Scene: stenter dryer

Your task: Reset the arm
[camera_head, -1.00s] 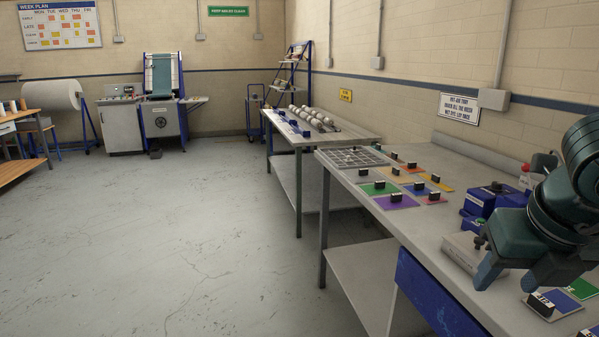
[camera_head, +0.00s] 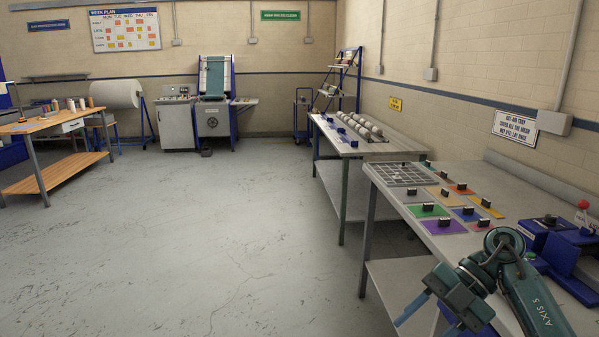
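My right arm comes in from the lower right. Its teal gripper (camera_head: 428,318) hangs in front of the near workbench's front edge, with its fingers pointing down and to the left. The fingers are apart with nothing seen between them, so it looks open and empty. My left arm and gripper are not in view.
The near workbench (camera_head: 410,272) holds a grid tray (camera_head: 402,174), coloured swatches with black clips and a blue device (camera_head: 562,245). A farther bench (camera_head: 352,150) holds rollers. A wooden table (camera_head: 58,122) stands at left. The floor (camera_head: 220,240) between is clear.

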